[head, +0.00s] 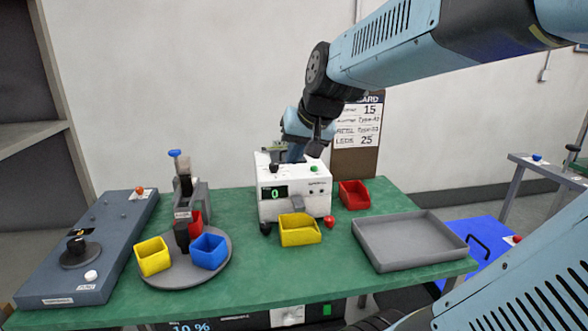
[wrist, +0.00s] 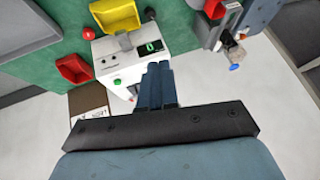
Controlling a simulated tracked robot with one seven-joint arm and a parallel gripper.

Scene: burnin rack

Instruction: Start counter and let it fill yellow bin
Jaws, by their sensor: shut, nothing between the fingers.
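The counter is a white box (head: 294,203) with a lit green display reading 0 (head: 274,193), a green button (head: 314,169) and a spout at its front. It also shows in the wrist view (wrist: 104,55), with its green button (wrist: 117,82). A yellow bin (head: 300,230) stands in front of it below the spout; its inside looks empty. It shows at the top of the wrist view (wrist: 117,15). My gripper (wrist: 158,66) is shut and empty, above the counter's top, off to the side of the green button. In the head view it is partly hidden.
Left on the green table stand a round plate (head: 220,268) with yellow, blue and red bins below a dispenser, and a grey control panel (head: 85,250). Right are a red bin (head: 354,195), a red knob (head: 330,221) and an empty grey tray (head: 408,240). A sign hangs behind.

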